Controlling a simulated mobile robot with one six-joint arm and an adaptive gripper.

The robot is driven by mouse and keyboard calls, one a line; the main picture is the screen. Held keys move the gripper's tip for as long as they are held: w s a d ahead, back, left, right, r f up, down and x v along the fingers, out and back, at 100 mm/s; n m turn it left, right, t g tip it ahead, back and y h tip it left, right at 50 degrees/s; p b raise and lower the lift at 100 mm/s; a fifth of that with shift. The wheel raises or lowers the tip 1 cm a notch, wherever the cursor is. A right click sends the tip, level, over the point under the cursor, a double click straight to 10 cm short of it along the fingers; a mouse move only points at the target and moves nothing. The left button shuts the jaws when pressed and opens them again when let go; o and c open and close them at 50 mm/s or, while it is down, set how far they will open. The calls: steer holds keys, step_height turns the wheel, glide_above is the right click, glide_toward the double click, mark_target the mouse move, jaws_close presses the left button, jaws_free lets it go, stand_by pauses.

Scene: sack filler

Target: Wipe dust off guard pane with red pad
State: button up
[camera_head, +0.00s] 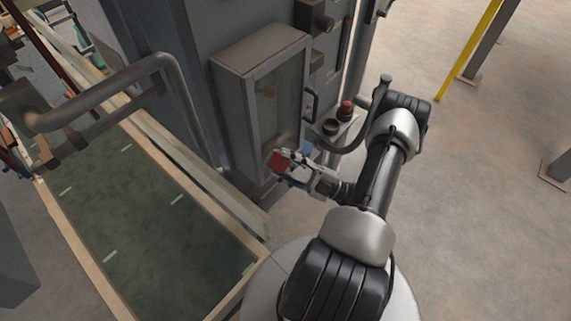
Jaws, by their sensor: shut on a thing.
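The guard pane (269,108) is an upright, hazy glass panel in a grey metal frame on the front of the machine. A dark handle (311,103) sits at its right edge. The red pad (278,161) is in my gripper (287,164), at the lower part of the pane. The gripper is shut on the pad. I cannot tell from this angle whether the pad touches the glass. Individual dust marks are too faint to make out, and the gripper and pad hide a little of the lower pane.
A small bracket shelf (340,142) with a red-topped item (345,109) and a dark round dish (330,127) juts out beside my arm. A blue item (307,149) is near the gripper. A green conveyor (140,215) with wooden rails runs at left.

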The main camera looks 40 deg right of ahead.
steer(key=shift+w, duration=0.75)
steer(key=d+b, duration=0.1)
steer(key=d, duration=0.1)
steer(key=d+b, duration=0.2)
steer(key=d, duration=0.1)
steer(key=d+b, duration=0.1)
steer(key=d, duration=0.1)
steer(key=shift+w+d+b, duration=0.25)
steer(key=shift+w+b, duration=0.05)
steer(key=shift+b, duration=0.05)
steer(key=shift+w+d+f+b, duration=0.15)
steer(key=shift+d+b, duration=0.35)
steer(key=shift+d, duration=0.25)
steer(key=shift+w+d+r+b, duration=0.1)
steer(key=shift+d+b, duration=0.4)
steer(key=shift+d, duration=0.2)
steer(key=shift+w+d, duration=0.1)
steer(key=shift+d, duration=0.3)
